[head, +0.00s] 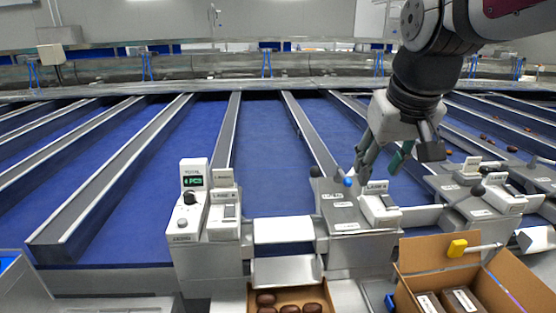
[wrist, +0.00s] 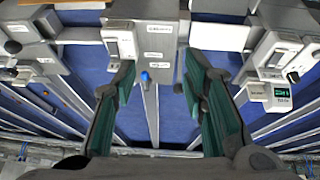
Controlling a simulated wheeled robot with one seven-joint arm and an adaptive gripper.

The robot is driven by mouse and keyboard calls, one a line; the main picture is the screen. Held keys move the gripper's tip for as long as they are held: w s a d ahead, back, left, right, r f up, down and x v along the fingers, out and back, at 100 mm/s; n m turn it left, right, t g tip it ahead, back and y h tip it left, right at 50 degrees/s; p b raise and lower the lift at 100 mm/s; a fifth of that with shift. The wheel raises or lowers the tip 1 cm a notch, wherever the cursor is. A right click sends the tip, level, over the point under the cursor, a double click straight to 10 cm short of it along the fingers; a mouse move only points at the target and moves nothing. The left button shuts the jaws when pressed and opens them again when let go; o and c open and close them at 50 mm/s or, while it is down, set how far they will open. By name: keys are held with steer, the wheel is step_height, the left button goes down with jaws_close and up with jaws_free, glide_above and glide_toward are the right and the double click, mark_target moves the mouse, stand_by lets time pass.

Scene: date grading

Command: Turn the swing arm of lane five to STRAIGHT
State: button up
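A lever with a blue ball end (head: 348,182) stands at the grey lane unit (head: 345,218) in the middle right of the head view. The blue ball also shows in the wrist view (wrist: 145,77), between my fingers but nearer the left one. I cannot read the lane number or the lever's marked positions. My gripper (head: 382,160) hangs just above and behind this unit, with its green-padded fingers apart. In the wrist view my gripper (wrist: 158,62) is open, and nothing is held. The ball looks apart from both fingers.
A white switch box (head: 380,207) stands right beside the lever. A control unit with a green display (head: 193,181) stands to the left. Dates lie in a chute box (head: 290,295). Blue lanes stretch behind.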

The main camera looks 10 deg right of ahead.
steer(key=b, duration=0.2)
glide_toward(348, 180)
steer(key=shift+g, duration=0.3)
steer(key=x, duration=0.6)
steer(key=p+x, duration=0.1)
steer(key=x, duration=0.2)
steer(key=shift+w+d+r, duration=0.1)
steer(key=shift+w, duration=0.2)
steer(key=shift+c, duration=0.3)
jaws_close()
